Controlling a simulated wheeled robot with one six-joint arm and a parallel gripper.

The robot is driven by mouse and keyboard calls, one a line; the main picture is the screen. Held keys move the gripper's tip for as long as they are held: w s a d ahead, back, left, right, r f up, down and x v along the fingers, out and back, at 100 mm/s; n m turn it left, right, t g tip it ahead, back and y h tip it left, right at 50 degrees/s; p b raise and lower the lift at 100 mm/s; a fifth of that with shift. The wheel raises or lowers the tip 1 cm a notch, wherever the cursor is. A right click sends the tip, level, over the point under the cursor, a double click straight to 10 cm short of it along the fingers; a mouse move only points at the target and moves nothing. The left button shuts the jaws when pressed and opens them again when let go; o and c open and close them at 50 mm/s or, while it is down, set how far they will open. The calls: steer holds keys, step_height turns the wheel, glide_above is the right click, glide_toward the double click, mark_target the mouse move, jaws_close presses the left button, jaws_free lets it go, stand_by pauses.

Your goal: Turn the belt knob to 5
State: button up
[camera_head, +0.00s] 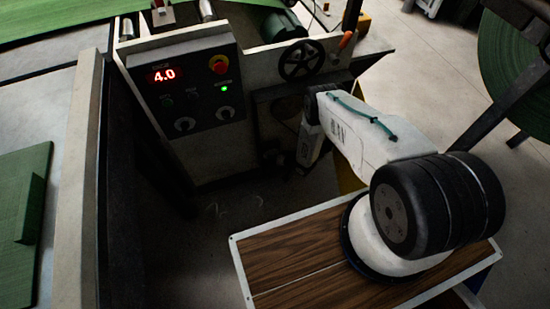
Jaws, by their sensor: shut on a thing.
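The dark control panel (193,86) stands at the upper left on the front of a pale cabinet. Its red display (164,75) reads 4.0. Two round knobs with pale rims sit low on it, a left knob (185,125) and a right knob (225,113). Their labels are too small to read, so I cannot tell which is the belt knob. My white arm (362,132) reaches from the lower right toward the machine and bends down right of the panel. Its far end runs into shadow, and I cannot make out my gripper or its fingers. Nothing visibly touches either knob.
A red stop button (219,64) and a lit green lamp (224,88) are on the panel. A black handwheel (302,60) is right of it. A pale rail (80,190) and green sheets (24,220) lie at left. A green roll (515,75) stands at right.

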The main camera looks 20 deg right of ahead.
steer(key=o, duration=0.7)
steer(key=shift+d+r, duration=0.1)
steer(key=v, duration=0.7)
steer(key=shift+s, duration=0.3)
steer(key=shift+d+r, duration=0.1)
